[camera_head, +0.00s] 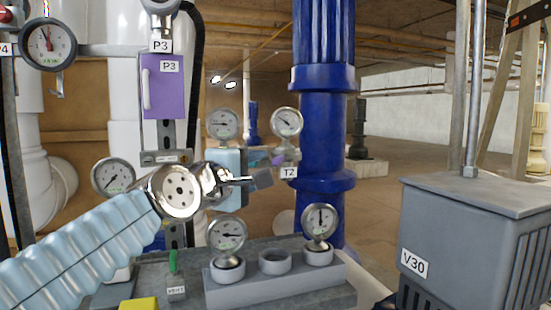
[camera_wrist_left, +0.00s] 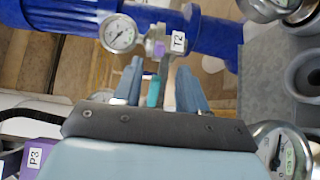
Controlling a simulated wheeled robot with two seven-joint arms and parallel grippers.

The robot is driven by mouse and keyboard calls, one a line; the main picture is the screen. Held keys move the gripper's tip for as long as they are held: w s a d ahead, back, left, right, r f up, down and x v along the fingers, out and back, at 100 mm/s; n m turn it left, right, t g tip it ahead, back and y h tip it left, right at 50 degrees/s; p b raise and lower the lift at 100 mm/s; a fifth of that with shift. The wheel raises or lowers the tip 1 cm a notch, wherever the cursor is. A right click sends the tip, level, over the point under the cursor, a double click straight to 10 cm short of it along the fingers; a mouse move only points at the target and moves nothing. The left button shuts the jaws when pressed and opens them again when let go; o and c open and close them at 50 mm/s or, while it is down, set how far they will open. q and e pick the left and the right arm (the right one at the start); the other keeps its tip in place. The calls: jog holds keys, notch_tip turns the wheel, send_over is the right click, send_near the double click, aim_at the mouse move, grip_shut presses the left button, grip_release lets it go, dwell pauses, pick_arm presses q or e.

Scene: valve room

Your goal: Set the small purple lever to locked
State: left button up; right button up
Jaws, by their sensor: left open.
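The small purple lever (camera_head: 278,159) sits on a grey fitting below a round gauge, beside the T2 label (camera_head: 289,172). In the left wrist view a small purple patch (camera_wrist_left: 159,48) shows beside the T2 label (camera_wrist_left: 178,41), ahead of the fingers. My left gripper (camera_head: 258,180) reaches in from the left, just left of and below the lever in the head view. In the left wrist view its two fingers (camera_wrist_left: 158,88) are open, with a teal piece visible between them; I cannot tell whether they touch it. My right gripper is not in view.
A purple cabinet (camera_head: 163,88) marked P3 stands behind my left arm. A thick blue pipe (camera_head: 324,120) rises behind the T2 fitting. Several gauges surround the gripper, two on a grey block (camera_head: 275,292) below. A grey box (camera_head: 480,230) marked V30 stands at right.

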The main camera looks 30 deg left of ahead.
aim_at(273, 163)
pick_arm(q)
jog(key=w+p, duration=0.1)
jog(key=w, duration=0.6)
jog(key=shift+w+a+p, duration=0.1)
jog(key=shift+w+p, duration=0.05)
jog(key=shift+p, duration=0.15)
grip_shut()
